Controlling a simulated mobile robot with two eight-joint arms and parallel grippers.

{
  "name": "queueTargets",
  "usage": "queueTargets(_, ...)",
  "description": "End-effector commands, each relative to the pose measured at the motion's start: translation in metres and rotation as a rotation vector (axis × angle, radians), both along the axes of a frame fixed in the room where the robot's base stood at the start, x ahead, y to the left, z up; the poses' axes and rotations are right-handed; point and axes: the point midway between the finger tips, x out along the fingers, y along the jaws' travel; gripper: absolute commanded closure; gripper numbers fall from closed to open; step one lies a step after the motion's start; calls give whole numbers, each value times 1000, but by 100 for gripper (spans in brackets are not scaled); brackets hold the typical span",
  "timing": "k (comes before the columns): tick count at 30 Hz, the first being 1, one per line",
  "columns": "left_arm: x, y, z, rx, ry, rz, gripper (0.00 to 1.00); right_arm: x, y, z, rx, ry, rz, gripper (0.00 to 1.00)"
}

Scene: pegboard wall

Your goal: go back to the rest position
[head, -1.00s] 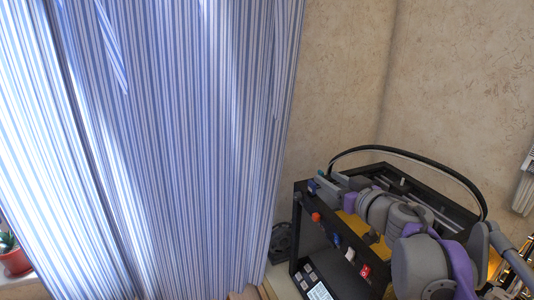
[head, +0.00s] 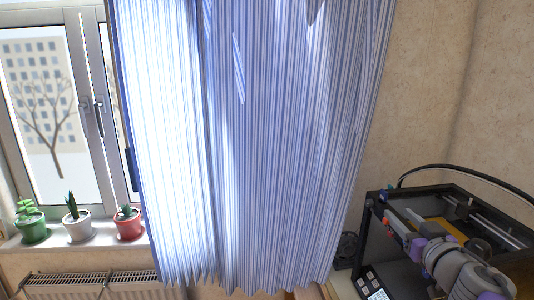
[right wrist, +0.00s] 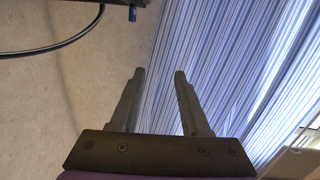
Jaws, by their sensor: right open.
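My right gripper (head: 396,218) shows at the lower right of the head view, in front of a black-framed machine (head: 364,240) that looks like a 3D printer. In the right wrist view its two fingers (right wrist: 159,76) stand apart with nothing between them. Beyond them are the beige wall (right wrist: 60,110) and the striped curtain (right wrist: 215,60). My left gripper is in neither current view.
A blue-and-white striped curtain (head: 270,150) hangs in the middle of the head view. A window (head: 40,100) is at the left, with small potted plants (head: 33,229) on its sill and a radiator (head: 90,286) below. A black cable (head: 460,172) arches over the machine.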

Motion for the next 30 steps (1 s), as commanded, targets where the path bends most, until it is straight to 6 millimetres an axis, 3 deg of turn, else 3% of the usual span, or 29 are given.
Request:
queueTargets(5,0,0,0,0,0,0,50,-27,-9,-32,-11,0,-214,54)
queueTargets(8,0,0,0,0,0,0,50,-54,-12,-75,-8,95,-330,54)
queueTargets(11,0,0,0,0,0,0,50,-90,-4,-137,1,271,-400,54)
queueTargets(15,0,0,0,0,0,0,50,-145,28,-224,12,555,-375,54)
queueTargets(18,0,0,0,0,0,0,50,-184,58,-273,14,737,-292,54)
queueTargets(21,0,0,0,0,0,0,50,-217,85,-308,14,875,-194,54)
queueTargets(25,0,0,0,0,0,0,50,-245,110,-332,14,980,-93,54)
queueTargets(30,0,0,0,0,0,0,50,-256,120,-341,12,1022,-48,54)
